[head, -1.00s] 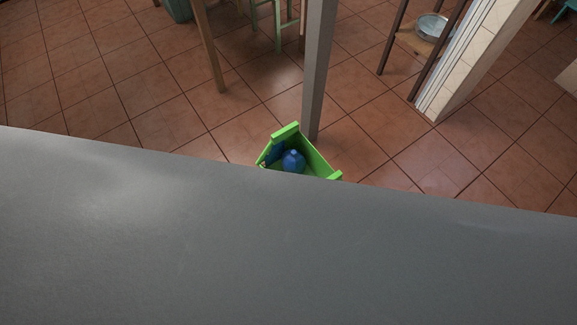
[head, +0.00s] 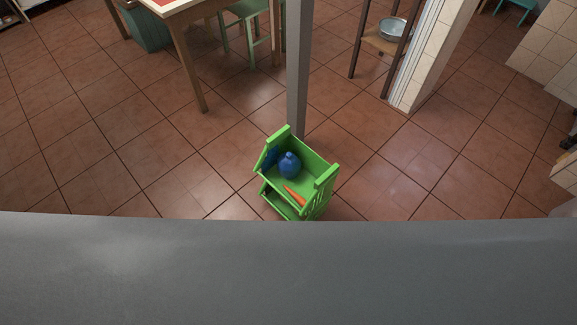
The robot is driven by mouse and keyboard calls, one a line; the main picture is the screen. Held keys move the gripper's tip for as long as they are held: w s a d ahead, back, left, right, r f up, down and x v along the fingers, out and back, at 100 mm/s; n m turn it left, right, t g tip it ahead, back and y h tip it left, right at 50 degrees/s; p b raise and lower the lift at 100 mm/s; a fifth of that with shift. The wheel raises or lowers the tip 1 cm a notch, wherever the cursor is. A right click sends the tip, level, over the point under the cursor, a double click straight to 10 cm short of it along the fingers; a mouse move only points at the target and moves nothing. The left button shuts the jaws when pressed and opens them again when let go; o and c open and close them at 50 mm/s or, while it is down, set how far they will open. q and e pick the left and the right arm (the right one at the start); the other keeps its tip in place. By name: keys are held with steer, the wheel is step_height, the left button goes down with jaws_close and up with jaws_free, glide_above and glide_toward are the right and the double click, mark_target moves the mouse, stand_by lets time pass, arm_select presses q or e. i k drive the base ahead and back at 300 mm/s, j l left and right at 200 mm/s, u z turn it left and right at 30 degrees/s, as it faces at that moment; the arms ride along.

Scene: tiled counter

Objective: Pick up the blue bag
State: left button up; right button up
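A round blue bag (head: 289,166) with a tied top sits on the top shelf of a small green stand (head: 327,178) on the tiled floor, near the middle of the head view. Another darker blue thing (head: 271,157) lies just left of the bag, against the stand's side; I cannot tell what it is. An orange carrot (head: 295,196) lies in front of the bag on the same shelf. Neither gripper shows in the head view.
A grey surface (head: 288,275) fills the lower part of the view, below the stand. A grey post (head: 298,70) rises right behind the stand. A wooden table (head: 190,8) and a green stool (head: 247,15) stand at the back. Open floor lies left and right.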

mark_target(288, 165)
steer(key=i+l+u, duration=0.35)
steer(key=l, duration=0.35)
steer(key=i+l+u, duration=0.4)
steer(key=l, duration=0.35)
steer(key=i+l+u, duration=0.2)
steer(key=l, duration=0.25)
steer(key=l+u, duration=0.15)
steer(key=l, duration=0.25)
